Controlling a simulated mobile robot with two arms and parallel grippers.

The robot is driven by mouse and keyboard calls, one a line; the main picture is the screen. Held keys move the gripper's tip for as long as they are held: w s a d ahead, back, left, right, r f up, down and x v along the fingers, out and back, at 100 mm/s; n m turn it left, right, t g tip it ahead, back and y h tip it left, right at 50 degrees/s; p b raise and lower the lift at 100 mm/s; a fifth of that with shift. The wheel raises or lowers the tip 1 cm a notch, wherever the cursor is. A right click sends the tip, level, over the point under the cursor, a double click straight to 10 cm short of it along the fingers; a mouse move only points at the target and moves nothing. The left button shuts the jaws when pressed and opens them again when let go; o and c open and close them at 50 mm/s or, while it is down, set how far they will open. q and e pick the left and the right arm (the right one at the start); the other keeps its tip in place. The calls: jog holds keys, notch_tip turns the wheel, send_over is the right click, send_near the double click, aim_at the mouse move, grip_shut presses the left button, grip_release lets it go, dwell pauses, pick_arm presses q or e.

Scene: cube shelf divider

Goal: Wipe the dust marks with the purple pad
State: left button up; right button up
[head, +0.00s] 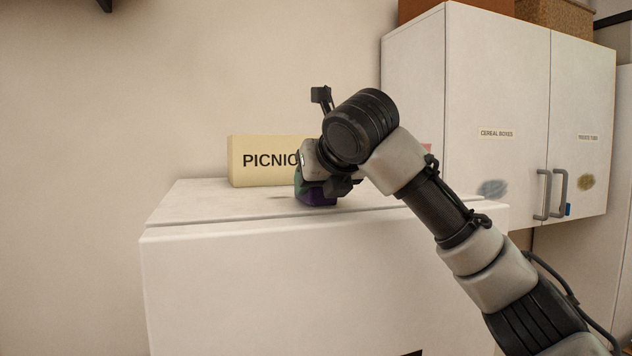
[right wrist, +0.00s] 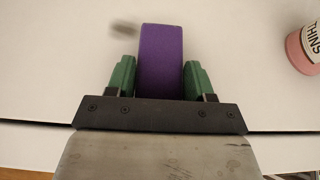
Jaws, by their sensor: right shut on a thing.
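The purple pad (head: 317,196) is at the white top surface of the low cabinet, in front of the PICNIC box. It also shows in the right wrist view (right wrist: 161,60). My right gripper (right wrist: 160,78) is shut on the pad, with a green finger on each side. In the head view the gripper (head: 308,187) is partly hidden by my wrist. I cannot tell whether the pad touches the surface. A dark dust mark (right wrist: 125,26) lies just left of the pad's far end. A grey mark (head: 492,188) and a brownish mark (head: 586,182) are on the wall cabinet doors.
A yellow PICNIC box (head: 262,160) stands at the back of the low cabinet (head: 200,205). A pink container (right wrist: 300,52) stands to the right of the pad. The wall cabinet (head: 480,90) has grey handles. The cabinet top's left part is clear.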

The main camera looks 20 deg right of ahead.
jog(key=shift+r, duration=0.1)
jog(key=shift+r, duration=0.5)
jog(key=shift+a, duration=0.1)
jog(key=shift+s, duration=0.35)
jog(key=s+b, duration=0.2)
jog(key=s, duration=0.7)
jog(key=shift+s+d, duration=0.2)
jog(key=shift+w, duration=0.1)
